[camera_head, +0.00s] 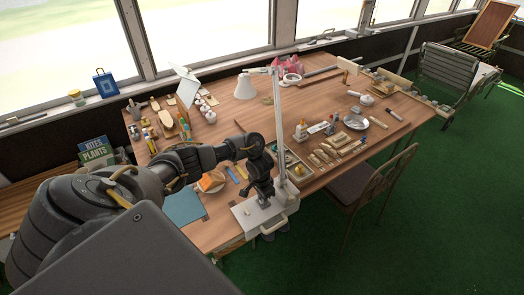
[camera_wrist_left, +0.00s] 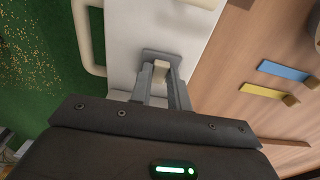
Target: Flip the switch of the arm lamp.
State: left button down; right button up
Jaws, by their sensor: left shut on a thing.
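The arm lamp (camera_head: 280,140) is white, with an upright post and a bent arm ending in a shade (camera_head: 245,88) over the table. Its pale box-like base (camera_head: 250,222) is at the table's near edge, with a looped handle (camera_head: 281,225); the base also shows in the left wrist view (camera_wrist_left: 125,28). My left gripper (camera_head: 264,201) points down onto this base, beside the post. In the left wrist view its fingers (camera_wrist_left: 161,80) are shut on a small beige block, the switch (camera_wrist_left: 160,70). The fingers hide part of the switch. My right gripper is not in view.
The wooden table (camera_head: 230,120) holds small tools, white pots, a plate (camera_head: 378,123) and a tray. A blue sheet (camera_head: 184,206) and blue and yellow strips lie left of the base. A brown chair (camera_head: 370,185) stands at the right side. Green floor is open at the lower right.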

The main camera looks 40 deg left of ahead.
pick_arm(q)
jog(key=c, duration=1.3)
grip_release()
jog(key=shift+r, duration=0.1)
jog(key=r+p, duration=0.1)
jog(key=r, duration=0.2)
jog(key=r+p, duration=0.1)
jog(key=r, duration=0.3)
jog(key=r+p, duration=0.1)
jog(key=r, duration=0.2)
jog(key=shift+s+a+r, duration=0.1)
jog(key=shift+s+r, duration=0.15)
jog(key=shift+s, duration=0.05)
